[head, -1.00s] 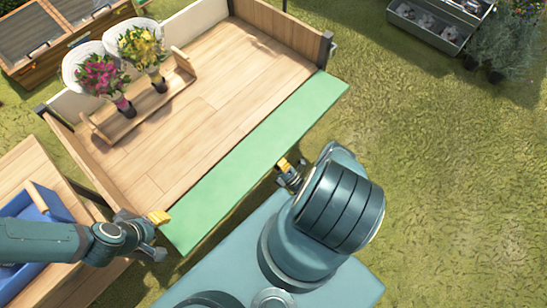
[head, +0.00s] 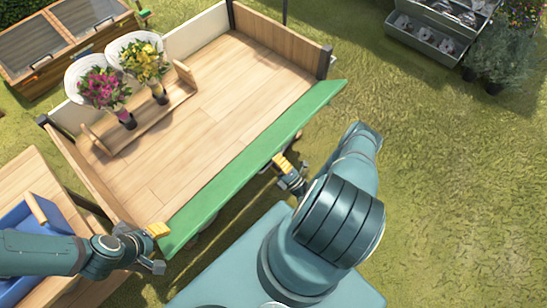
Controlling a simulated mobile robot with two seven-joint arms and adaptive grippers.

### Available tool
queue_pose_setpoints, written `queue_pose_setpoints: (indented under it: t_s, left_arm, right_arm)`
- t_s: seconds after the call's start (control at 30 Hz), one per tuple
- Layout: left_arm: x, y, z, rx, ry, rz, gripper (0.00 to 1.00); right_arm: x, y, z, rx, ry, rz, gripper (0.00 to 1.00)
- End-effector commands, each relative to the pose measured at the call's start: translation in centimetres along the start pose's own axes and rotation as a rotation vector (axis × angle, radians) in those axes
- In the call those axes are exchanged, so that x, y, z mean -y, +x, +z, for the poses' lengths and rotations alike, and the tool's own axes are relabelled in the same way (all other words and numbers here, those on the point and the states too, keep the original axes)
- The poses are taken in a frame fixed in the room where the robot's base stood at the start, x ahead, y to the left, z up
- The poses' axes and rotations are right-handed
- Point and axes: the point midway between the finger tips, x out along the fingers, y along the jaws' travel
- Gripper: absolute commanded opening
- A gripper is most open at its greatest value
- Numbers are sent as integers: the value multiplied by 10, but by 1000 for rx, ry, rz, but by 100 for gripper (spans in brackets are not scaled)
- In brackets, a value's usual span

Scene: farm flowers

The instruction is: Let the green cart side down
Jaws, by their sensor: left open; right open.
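The green cart side (head: 232,178) runs along the near long edge of the wooden cart (head: 215,95). My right gripper (head: 281,163) is open just outside the middle of the green side's outer edge. I cannot tell whether either gripper touches it.
Two bouquets, one pink (head: 103,88) and one yellow (head: 147,62), stand in a wooden holder (head: 183,93) on the cart. A table with a blue crate (head: 22,215) is at the left. Grey trays (head: 425,38) lie at the upper right. Grass at the right is clear.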

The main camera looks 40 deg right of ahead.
Motion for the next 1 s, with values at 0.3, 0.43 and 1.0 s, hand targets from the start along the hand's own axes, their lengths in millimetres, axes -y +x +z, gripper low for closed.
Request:
queue_pose_setpoints:
  t_s: [0.3, 0.43, 1.0]
  left_arm:
    - [0, 0, 0, 0, 0, 0, 47]
    - [0, 0, 0, 0, 0, 0, 47]
    - [0, 0, 0, 0, 0, 0, 47]
  right_arm:
    - [-6, 4, 0, 0, 1, 2, 41]
    - [-6, 4, 0, 0, 0, 2, 41]
    - [-1, -28, 0, 2, 0, 2, 41]
